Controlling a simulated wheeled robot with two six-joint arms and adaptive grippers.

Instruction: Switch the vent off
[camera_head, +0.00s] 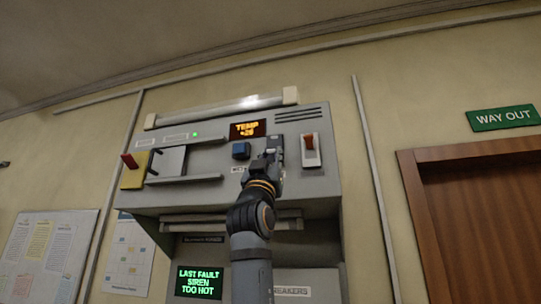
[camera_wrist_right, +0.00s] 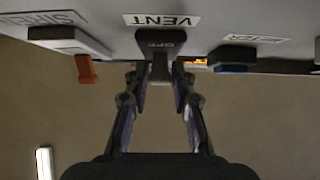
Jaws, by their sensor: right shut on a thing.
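The vent switch (camera_wrist_right: 160,42) is a dark lever on the grey console, under a white VENT label (camera_wrist_right: 162,20) that appears upside down in the right wrist view. OFF lettering shows on its dark plate. My right gripper (camera_wrist_right: 160,78) is shut on the lever, with a finger on each side of it. In the head view my right gripper (camera_head: 266,163) is at the console face and hides most of the switch. I cannot tell which way the lever is set. My left gripper is not in view.
A red siren switch (camera_head: 309,142) on a white plate is close on the right. A blue button (camera_head: 241,150) is close on the left. A red-handled lever (camera_head: 130,161) is farther left. A lit display (camera_head: 248,129) reads TEMP. A lower screen (camera_head: 199,283) shows a fault.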

